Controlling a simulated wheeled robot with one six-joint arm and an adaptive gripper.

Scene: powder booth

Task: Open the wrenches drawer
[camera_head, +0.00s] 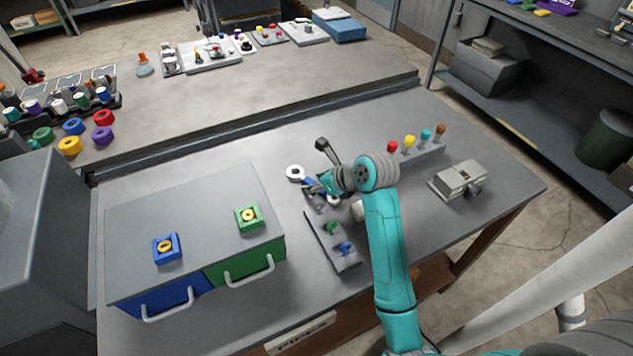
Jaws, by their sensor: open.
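A grey drawer box (190,222) stands on the left of the workbench. Its front has a blue drawer (150,300) and a green drawer (228,270), each with a pale bar handle; both look shut. Which drawer is for wrenches I cannot tell. My gripper (312,186) is open over the middle of the bench, right of the box and away from the handles. My wrist partly hides the area around it.
A white ring-shaped part (295,173) lies beside my gripper. A grey rack with coloured pieces (331,238) lies between the box and my arm. Coloured knobs (409,142) and a metal box (460,180) stand right. The bench's front left strip is bare.

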